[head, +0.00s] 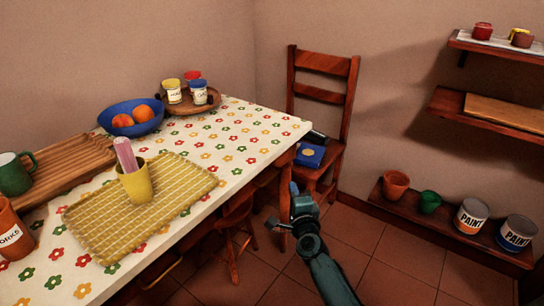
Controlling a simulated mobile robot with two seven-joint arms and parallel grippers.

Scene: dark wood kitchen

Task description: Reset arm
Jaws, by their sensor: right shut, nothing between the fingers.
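My right gripper (294,190) is shut and empty. It points up beside the table's right edge, over the tiled floor, with its arm coming in from the lower right. It appears in front of the stool and below the chair, touching nothing that I can see. My left gripper is not in view.
A table with a flowered cloth (236,157) fills the left, bearing a yellow cup (137,186) on a mat, a blue bowl (122,106) and jars. A wooden chair (340,120) holds a blue box (310,156). Paint cans (471,218) stand on a low shelf. Floor (390,270) is open.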

